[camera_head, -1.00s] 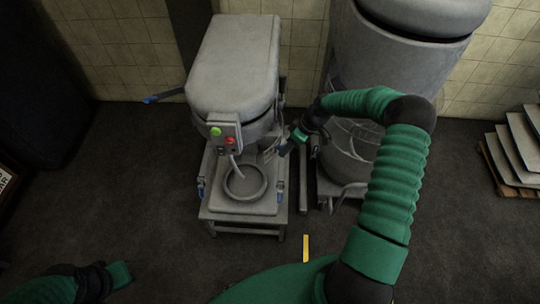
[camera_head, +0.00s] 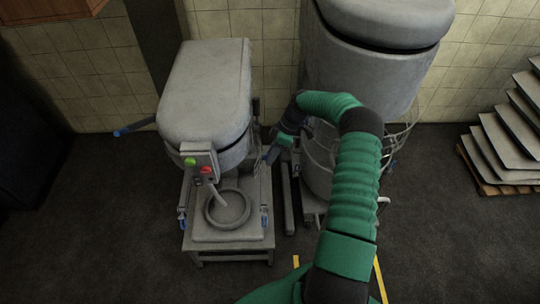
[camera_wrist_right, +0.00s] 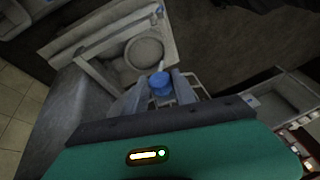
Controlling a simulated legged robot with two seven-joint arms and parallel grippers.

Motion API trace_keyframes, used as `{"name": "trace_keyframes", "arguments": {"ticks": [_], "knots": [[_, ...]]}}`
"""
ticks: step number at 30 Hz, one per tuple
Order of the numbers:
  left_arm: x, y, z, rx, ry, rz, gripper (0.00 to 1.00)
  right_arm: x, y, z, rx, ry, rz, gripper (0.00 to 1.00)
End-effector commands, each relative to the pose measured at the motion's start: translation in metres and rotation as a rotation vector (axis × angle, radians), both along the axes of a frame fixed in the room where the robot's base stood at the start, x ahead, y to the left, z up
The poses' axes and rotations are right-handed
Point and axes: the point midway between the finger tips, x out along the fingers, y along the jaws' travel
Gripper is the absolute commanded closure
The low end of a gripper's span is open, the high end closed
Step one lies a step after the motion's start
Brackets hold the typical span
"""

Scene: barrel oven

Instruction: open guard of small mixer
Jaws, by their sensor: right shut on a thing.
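The small grey mixer (camera_head: 205,90) stands at the left in the head view, with a round bowl ring (camera_head: 228,208) on its base and a control box (camera_head: 200,165) with green and red buttons. My right gripper (camera_head: 270,156) is at the mixer's right side, beside its head and above its base. In the right wrist view its fingers (camera_wrist_right: 156,92) close around a blue knob (camera_wrist_right: 160,82) on a light stem. A thin wire frame (camera_wrist_right: 197,85) shows just beyond the fingers; I cannot tell whether it belongs to the guard. My left gripper is out of view.
A large grey barrel-shaped machine (camera_head: 360,60) stands close to the mixer's right, leaving a narrow gap. A blue-tipped lever (camera_head: 133,127) sticks out at the mixer's left. Stacked trays on a pallet (camera_head: 510,187) are at the far right.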

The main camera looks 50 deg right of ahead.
Motion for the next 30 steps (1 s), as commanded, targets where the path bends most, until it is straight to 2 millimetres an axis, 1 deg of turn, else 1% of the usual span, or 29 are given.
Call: {"name": "trace_keyframes", "arguments": {"ticks": [3,4,8,17,20,23,26,30], "knots": [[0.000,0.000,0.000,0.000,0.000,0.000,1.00,0.000,0.001,-0.002,0.001,0.001,0.000,1.00],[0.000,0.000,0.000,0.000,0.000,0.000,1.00,0.000,0.001,-0.001,0.001,0.001,0.000,0.64],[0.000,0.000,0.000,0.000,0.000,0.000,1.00,0.000,0.001,-0.001,0.001,0.001,0.000,0.47],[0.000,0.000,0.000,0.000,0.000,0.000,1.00,0.000,0.001,0.001,0.001,-0.001,0.000,0.46],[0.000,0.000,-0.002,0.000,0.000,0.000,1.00,-0.002,-0.003,0.007,-0.001,-0.001,0.000,0.46],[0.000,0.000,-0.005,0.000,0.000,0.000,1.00,-0.005,-0.011,0.024,-0.003,-0.002,-0.002,0.46],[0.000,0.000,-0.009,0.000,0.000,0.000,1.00,-0.010,-0.022,0.049,-0.004,-0.002,-0.003,0.46],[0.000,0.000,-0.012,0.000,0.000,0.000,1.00,-0.017,-0.039,0.087,-0.004,-0.003,-0.002,0.46]]}}
